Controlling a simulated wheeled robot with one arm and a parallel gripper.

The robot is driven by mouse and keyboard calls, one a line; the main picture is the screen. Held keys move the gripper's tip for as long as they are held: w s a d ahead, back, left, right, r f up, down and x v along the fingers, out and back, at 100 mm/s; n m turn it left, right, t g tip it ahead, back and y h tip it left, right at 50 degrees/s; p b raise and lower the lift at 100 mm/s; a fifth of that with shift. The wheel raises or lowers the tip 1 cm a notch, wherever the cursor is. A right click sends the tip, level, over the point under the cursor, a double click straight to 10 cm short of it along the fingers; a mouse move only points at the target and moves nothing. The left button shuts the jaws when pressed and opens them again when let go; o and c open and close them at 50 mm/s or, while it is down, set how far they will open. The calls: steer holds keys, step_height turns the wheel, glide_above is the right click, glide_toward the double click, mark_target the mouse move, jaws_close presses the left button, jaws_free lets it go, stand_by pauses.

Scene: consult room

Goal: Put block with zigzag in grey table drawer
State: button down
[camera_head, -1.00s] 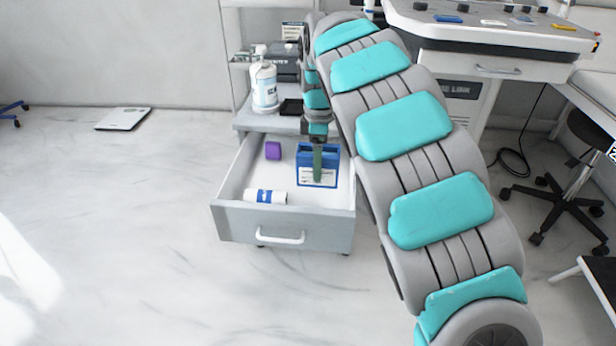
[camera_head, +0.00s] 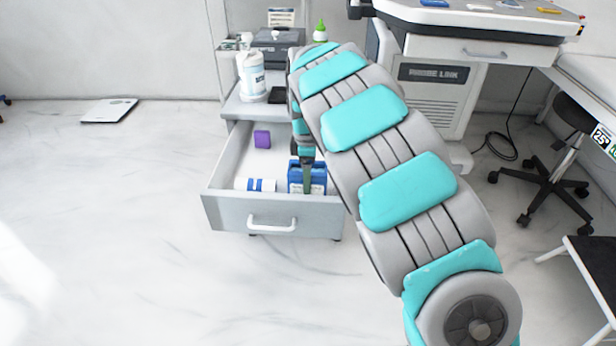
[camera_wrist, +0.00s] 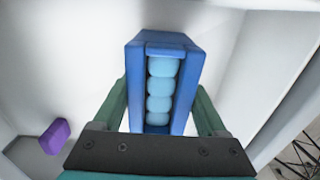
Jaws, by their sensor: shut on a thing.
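The grey table drawer (camera_head: 226,214) is pulled open in the head view, with its handle facing the front. My gripper (camera_head: 307,172) reaches down into its right side and is shut on a blue block (camera_head: 294,181). In the wrist view, the blue block (camera_wrist: 190,75) sits between the green fingers of my gripper (camera_wrist: 160,112). A wavy light-blue strip, which may be the zigzag, runs down its facing side. The drawer's front edge hides the block's bottom in the head view, so I cannot tell whether it touches the drawer floor.
A purple block (camera_head: 262,139) lies towards the back of the drawer, and a white cylinder with blue bands (camera_head: 255,185) lies near its front. A pump bottle (camera_head: 252,77) stands on the tabletop above. A white cart (camera_head: 436,100) stands to the right.

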steer(key=shift+f, duration=0.1)
jaws_free()
step_height(320, 180, up, 12)
steer(key=shift+f, duration=0.1)
steer(key=s+d+r+m, duration=0.3)
steer(key=s+d+m, duration=0.7)
steer(key=s+d, duration=0.55)
steer(key=s+d+f+m+g, duration=0.1)
steer(key=s+f+m, duration=0.2)
steer(key=s, duration=1)
steer(key=s+d+f+m, duration=0.1)
steer(key=s+f+m, duration=0.3)
steer(key=s, duration=0.9)
steer(key=shift+f+m+g, duration=0.3)
steer(key=shift+f+g, duration=0.1)
steer(key=shift+f, duration=0.2)
